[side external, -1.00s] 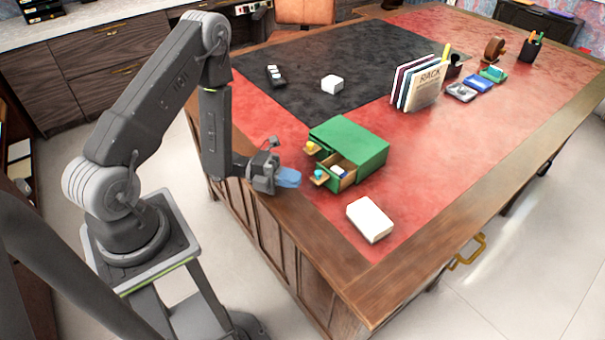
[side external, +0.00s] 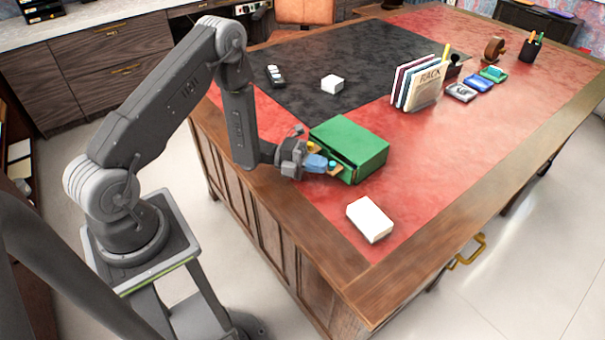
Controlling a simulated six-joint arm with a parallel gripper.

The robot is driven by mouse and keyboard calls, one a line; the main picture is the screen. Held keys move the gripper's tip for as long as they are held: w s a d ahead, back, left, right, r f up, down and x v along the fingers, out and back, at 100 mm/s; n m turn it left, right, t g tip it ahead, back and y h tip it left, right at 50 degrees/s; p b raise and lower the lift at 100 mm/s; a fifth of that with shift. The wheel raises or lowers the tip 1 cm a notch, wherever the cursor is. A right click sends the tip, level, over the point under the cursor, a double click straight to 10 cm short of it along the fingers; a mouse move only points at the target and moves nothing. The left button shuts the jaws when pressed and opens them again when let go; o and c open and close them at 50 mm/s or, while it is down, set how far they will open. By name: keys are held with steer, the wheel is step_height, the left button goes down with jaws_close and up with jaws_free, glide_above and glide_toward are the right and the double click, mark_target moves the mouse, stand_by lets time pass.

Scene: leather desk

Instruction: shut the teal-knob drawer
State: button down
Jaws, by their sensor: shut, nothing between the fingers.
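A green drawer box (side external: 352,142) stands on the red leather near the desk's left edge, its drawer fronts facing my arm. The teal knob (side external: 332,163) shows on the lower drawer's wooden front (side external: 337,170), which sits close to the box. A bit of the yellow knob (side external: 311,145) of another drawer shows behind my gripper. My gripper (side external: 320,164) has blue fingers, is shut and empty, and is right at the teal-knob drawer's front. It appears to touch the front, but the contact is partly hidden. How far the yellow-knob drawer stands out is hidden too.
A white box (side external: 369,220) lies in front of the green box. A file rack (side external: 420,84) stands behind.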

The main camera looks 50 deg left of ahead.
steer(key=shift+w, duration=0.75)
